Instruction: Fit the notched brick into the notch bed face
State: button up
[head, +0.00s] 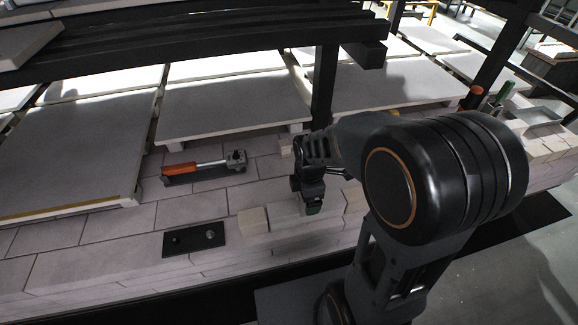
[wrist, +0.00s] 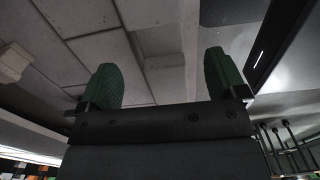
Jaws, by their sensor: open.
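My gripper (head: 311,203) is low over the front edge of the brick deck in the head view. In the wrist view its two green fingertips (wrist: 164,82) are wide apart, with no object clearly held between them. A pale block (head: 253,220) stands just left of the gripper, and another pale block (head: 353,199) stands to its right. A pale brick surface (head: 284,214) lies between them, partly hidden by my gripper. I cannot make out a notch, so I cannot tell which piece is the notched brick or the bed face.
A black plate (head: 210,236) with two small round items lies left of the blocks. An orange-handled tool (head: 183,169) lies behind it. Large raised slabs (head: 235,105) and a dark post (head: 323,85) stand beyond. Dark beams (head: 190,50) cross above.

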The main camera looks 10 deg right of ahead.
jog(key=shift+r+p, duration=0.55)
jog(key=shift+r, duration=0.2)
jog(key=shift+r, duration=0.4)
jog(key=s+r+m+t+p, duration=0.1)
jog(key=s+r+m+p, duration=0.2)
jog(key=r+m+p, duration=0.6)
jog(key=s+r+m+t+p, duration=0.2)
jog(key=r+m+p, duration=0.7)
jog(key=r, duration=1.2)
jog(key=shift+s+d+r+t+p, duration=0.3)
jog(key=shift+s+p, duration=0.3)
jog(key=shift+p, duration=0.45)
